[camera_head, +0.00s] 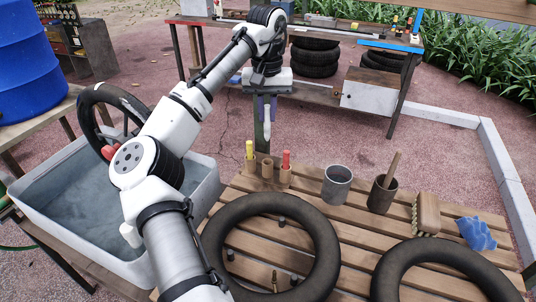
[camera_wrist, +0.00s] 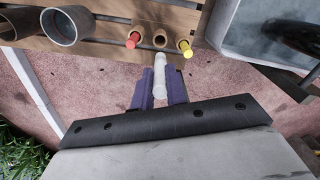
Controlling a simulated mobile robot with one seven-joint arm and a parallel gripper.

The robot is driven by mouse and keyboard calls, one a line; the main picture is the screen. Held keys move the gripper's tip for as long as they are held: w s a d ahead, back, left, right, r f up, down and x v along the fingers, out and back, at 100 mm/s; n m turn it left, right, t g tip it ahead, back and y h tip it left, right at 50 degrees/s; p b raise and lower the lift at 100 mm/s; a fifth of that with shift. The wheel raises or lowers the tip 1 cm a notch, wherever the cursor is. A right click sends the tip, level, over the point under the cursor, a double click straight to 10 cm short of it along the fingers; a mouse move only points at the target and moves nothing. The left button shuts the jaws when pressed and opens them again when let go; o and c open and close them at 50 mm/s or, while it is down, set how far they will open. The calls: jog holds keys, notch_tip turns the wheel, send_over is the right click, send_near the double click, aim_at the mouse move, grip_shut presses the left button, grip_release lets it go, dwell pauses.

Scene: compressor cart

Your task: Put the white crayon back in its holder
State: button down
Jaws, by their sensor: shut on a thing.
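My gripper (camera_head: 265,108) is shut on the white crayon (camera_head: 267,130), which hangs roughly upright below the purple fingers. The crayon also shows between the fingers in the wrist view (camera_wrist: 160,72). The holder is a row of brown tubes at the far left edge of the slatted table. Its middle tube (camera_head: 267,170) is empty, and its open mouth shows in the wrist view (camera_wrist: 160,38). A yellow crayon (camera_head: 249,149) and a red crayon (camera_head: 286,158) stand in the outer tubes. In the head view the white crayon's lower end appears above the middle tube, apart from it.
A grey metal cup (camera_head: 337,184), a brown pot with a stick (camera_head: 381,194), a brush (camera_head: 427,213) and a blue cloth (camera_head: 477,233) stand right of the holder. Black tyres (camera_head: 327,237) lie in front. A water tub (camera_head: 205,190) is at left.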

notch_tip(320, 180, down, 12)
jog(key=shift+f+p, duration=0.2)
jog(key=shift+p, duration=0.3)
jog(key=c, duration=1.4)
grip_release()
jog(key=shift+f, duration=0.1)
notch_tip(320, 180, up, 12)
jog(key=shift+r+b, duration=0.15)
jog(key=shift+b, duration=0.25)
